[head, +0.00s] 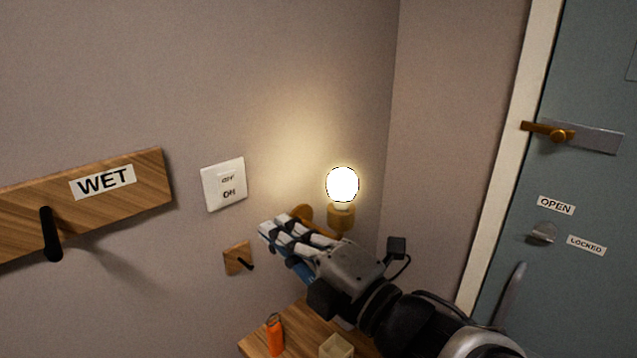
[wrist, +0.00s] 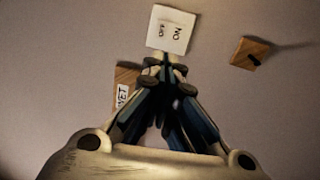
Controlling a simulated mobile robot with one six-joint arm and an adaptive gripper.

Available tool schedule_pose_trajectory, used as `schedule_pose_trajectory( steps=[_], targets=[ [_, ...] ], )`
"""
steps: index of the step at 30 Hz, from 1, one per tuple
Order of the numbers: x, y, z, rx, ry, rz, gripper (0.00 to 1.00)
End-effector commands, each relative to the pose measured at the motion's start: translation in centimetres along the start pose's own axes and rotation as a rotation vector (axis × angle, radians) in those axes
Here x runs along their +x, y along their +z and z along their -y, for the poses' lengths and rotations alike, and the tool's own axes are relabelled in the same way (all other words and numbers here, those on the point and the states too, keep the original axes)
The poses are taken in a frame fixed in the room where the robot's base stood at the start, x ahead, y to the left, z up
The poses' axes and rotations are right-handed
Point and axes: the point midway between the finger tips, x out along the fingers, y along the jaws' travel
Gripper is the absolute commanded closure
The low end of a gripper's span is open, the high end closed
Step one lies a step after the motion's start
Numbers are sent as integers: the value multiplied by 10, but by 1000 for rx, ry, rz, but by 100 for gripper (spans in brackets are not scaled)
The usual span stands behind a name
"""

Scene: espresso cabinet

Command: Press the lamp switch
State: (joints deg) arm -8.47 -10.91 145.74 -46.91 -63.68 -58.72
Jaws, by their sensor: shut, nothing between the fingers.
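The lamp switch (head: 224,184) is a white wall plate with OFF above and ON below. In the wrist view the switch (wrist: 171,30) lies just beyond my fingertips. The lamp bulb (head: 342,185) glows on a brass wall mount (head: 341,217). My gripper (head: 267,232) is shut and empty, in front of the wall, to the lower right of the switch in the head view. The gripper (wrist: 166,62) also shows shut in the wrist view. Its tips overlap the plate's lower edge there; I cannot tell whether they touch it.
A wooden WET board (head: 130,190) with a black peg hangs left of the switch. A small wooden peg block (head: 238,259) is below it. A wooden surface (head: 298,335) holds an orange object (head: 275,335) and a pale box (head: 336,346). A door (head: 590,150) stands right.

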Motion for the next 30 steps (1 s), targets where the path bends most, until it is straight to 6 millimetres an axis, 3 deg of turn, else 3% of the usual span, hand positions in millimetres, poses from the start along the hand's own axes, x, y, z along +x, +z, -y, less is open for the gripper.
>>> schedule_pose_trajectory(
  steps=[8,14,30],
  targets=[
    [2,0,0,2,0,2,100],
    [27,-1,1,3,0,-2,100],
    [46,1,-4,16,-3,-15,100]
  ],
)
